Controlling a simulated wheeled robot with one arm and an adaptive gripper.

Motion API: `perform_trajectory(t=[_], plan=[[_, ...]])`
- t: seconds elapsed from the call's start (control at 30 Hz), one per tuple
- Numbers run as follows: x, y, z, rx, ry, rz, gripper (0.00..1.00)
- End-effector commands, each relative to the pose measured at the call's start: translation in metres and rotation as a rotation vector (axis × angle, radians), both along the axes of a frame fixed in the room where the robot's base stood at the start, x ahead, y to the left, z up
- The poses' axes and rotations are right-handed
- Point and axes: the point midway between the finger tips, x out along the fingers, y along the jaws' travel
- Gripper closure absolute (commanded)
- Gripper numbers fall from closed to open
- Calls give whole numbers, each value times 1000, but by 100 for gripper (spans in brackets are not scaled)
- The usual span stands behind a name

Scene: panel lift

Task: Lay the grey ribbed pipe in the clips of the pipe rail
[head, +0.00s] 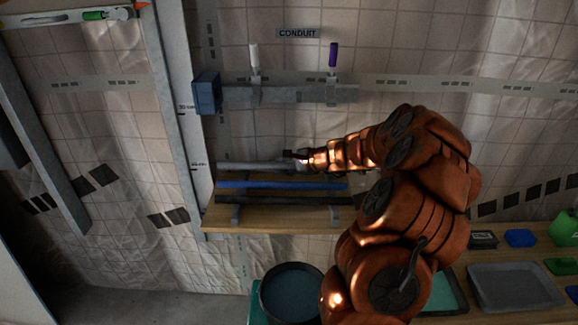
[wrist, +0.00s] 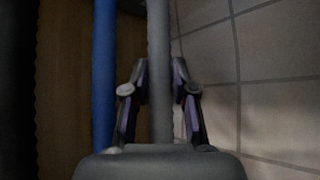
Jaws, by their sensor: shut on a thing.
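The grey ribbed pipe (head: 240,166) lies level above the wooden shelf in the head view. My gripper (head: 300,157) is at its right part and shut on it. In the wrist view the pipe (wrist: 159,40) runs lengthwise between the two fingers (wrist: 160,80). Whether the pipe still touches its supports is hard to tell. The pipe rail (head: 290,94) is on the wall above, with a white-topped clip (head: 254,62) and a purple-topped clip (head: 332,62). No pipe shows clearly in the clips.
A blue pipe (head: 265,185) and a black pipe (head: 270,199) lie beside the grey one over the wooden shelf (head: 285,220). A blue box (head: 207,92) is at the rail's left end. A round bin (head: 290,290) stands below. The wall between shelf and rail is clear.

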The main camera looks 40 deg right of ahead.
Motion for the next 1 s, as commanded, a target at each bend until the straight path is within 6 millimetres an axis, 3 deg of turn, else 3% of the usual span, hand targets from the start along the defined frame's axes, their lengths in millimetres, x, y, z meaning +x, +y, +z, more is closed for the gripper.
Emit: perform_trajectory(t=[0.57,0.73,1.0], plan=[[21,-34,-4,0,3,-1,100],[22,-34,-24,5,3,0,100],[22,-34,-35,2,0,1,100]])
